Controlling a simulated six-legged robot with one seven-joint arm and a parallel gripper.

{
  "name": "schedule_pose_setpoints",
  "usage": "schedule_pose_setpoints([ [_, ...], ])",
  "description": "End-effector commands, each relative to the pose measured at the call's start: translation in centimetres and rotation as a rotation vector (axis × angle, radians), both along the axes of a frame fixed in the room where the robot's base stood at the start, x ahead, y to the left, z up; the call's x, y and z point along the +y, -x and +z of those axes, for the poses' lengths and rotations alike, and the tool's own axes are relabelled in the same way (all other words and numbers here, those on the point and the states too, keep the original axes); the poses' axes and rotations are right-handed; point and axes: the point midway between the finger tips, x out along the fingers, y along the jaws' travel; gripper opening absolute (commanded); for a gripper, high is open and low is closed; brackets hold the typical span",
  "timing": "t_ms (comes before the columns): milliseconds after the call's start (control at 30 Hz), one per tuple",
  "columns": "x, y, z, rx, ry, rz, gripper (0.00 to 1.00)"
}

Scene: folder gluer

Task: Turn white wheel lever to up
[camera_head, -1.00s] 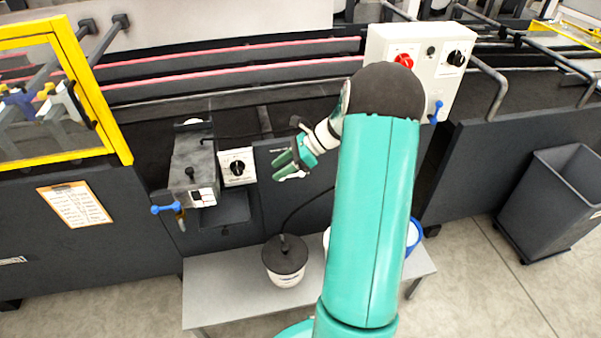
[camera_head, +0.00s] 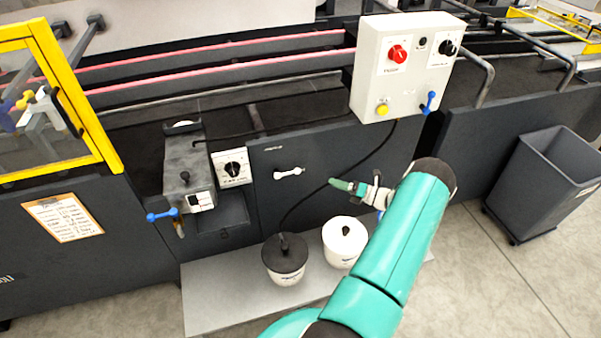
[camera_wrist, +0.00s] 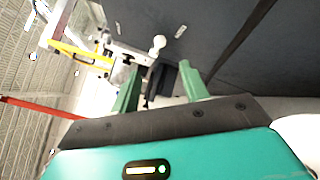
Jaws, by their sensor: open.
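The white lever (camera_head: 289,173) sticks out from the dark front panel of the machine and lies nearly level in the head view. My gripper (camera_head: 343,185) is to its right and slightly lower, with a visible gap between them. In the wrist view my gripper (camera_wrist: 158,85) has its two green fingers spread apart with nothing between them. A white round-ended piece, probably the lever (camera_wrist: 158,43), shows ahead of the fingertips there. The lever's wheel or pivot cannot be made out clearly.
A grey control box (camera_head: 367,75) with a red knob and blue lever stands above my gripper. A white pot (camera_head: 344,240) and a black-lidded pot (camera_head: 285,262) stand on a low table (camera_head: 205,295). A black cable hangs across the panel. A grey bin (camera_head: 550,180) is at right.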

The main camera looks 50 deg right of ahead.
Motion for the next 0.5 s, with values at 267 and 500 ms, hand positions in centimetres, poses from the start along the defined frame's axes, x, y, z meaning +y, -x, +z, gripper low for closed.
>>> schedule_pose_setpoints([
  [267,1.6,-4.4,0.0,0.001,0.001,0.007,0.45],
  [500,3.3,-9.0,0.0,0.000,0.002,0.007,0.45],
])
